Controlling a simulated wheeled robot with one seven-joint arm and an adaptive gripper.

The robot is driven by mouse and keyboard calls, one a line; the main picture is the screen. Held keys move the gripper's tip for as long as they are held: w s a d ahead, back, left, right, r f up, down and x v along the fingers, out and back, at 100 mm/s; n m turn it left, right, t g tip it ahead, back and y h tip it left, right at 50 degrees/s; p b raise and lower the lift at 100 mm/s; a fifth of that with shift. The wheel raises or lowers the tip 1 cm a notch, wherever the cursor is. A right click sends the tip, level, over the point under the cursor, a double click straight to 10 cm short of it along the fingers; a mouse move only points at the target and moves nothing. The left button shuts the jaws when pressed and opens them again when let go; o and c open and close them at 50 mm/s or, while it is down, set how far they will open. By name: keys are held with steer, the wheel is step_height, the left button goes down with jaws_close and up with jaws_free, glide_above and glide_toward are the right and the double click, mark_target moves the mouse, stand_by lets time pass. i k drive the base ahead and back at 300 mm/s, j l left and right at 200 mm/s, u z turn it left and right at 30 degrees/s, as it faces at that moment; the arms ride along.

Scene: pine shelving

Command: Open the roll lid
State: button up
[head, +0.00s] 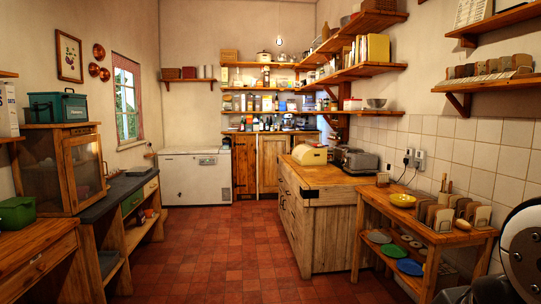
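A small cream bin with a rounded top (310,154), which looks like the roll-lid bread bin, stands on the wooden worktop (330,172) of the island unit, right of the middle. It is far off and small in the head view. Its lid looks down, but I cannot be sure at this size. Part of my arm shows at the lower right edge, well nearer than the bin. My gripper is out of view.
A toaster (358,161) stands right of the bin. A low wooden table (440,235) with a yellow bowl (403,200) and racks is at the right. A counter and cabinet (62,170) line the left. The red tiled floor (225,250) between is clear.

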mark_target(301, 153)
steer(key=i+u, duration=0.2)
steer(key=i, duration=5.8)
steer(key=i+z, duration=0.1)
steer(key=i, duration=0.5)
steer(key=i+j+z, duration=0.1)
steer(key=i, duration=0.5)
steer(key=i+j, duration=0.15)
steer(key=i, duration=0.45)
steer(key=l+z, duration=0.05)
